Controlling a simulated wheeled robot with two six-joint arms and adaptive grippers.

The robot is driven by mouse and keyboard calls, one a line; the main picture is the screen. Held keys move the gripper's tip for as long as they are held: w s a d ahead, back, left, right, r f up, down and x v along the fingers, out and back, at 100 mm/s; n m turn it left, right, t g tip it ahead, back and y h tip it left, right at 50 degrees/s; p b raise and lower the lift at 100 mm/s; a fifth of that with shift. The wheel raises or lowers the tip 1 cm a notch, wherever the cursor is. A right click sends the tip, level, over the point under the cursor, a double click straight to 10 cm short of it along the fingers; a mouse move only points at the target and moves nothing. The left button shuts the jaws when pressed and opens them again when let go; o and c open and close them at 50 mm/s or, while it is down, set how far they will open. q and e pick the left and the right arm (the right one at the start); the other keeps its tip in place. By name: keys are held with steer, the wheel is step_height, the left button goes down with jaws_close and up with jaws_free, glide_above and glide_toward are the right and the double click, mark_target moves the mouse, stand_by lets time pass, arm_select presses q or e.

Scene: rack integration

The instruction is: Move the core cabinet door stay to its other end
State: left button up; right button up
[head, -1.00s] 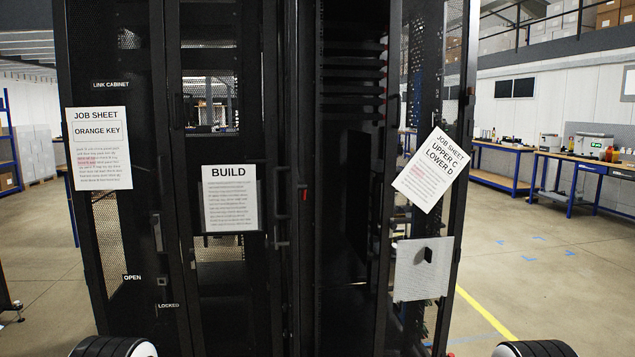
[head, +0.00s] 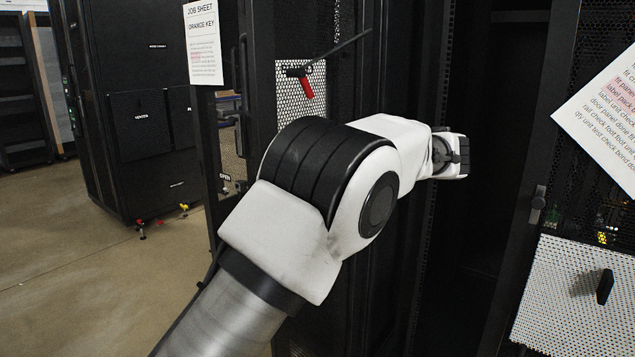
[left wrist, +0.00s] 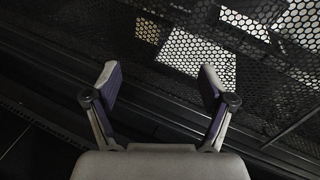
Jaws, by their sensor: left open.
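A thin black rod with a red grip (head: 307,87) stands out in front of a perforated panel in the head view; I cannot tell whether it is the door stay. The dark core cabinet (head: 490,130) opens behind my left arm. That arm reaches across the head view from the bottom, with its far end in front of the opening; its fingers are hidden there. In the left wrist view my left gripper (left wrist: 158,74) is open, with nothing between its fingers. Perforated mesh (left wrist: 255,75) and a dark frame bar lie beyond it. My right gripper is not in view.
A tilted job sheet (head: 605,125) and a white perforated panel (head: 575,300) are on the door at the right. The orange key job sheet (head: 203,45) hangs at the upper left. Another black cabinet (head: 145,110) stands farther left. Floor (head: 120,285) is clear at the lower left.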

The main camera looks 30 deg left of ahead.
arm_select(q)
steer(key=s+r+n+g+y+b, duration=0.1)
steer(key=s+r+n+g+y, duration=0.2)
steer(key=r, duration=0.5)
steer(key=s+r+n+y+b, duration=0.1)
steer(key=s+r+n, duration=0.3)
steer(key=s+r, duration=0.3)
steer(key=a, duration=0.2)
steer(key=w+a, duration=0.1)
steer(key=a, duration=0.1)
steer(key=w+a+r, duration=0.1)
steer(key=a, duration=0.2)
steer(key=shift+w+r, duration=0.1)
steer(key=shift+w, duration=0.05)
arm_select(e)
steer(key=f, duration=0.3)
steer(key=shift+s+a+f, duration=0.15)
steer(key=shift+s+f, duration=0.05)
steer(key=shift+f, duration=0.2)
arm_select(q)
steer(key=shift+c, duration=0.3)
steer(key=shift+d, duration=0.1)
steer(key=c, duration=0.9)
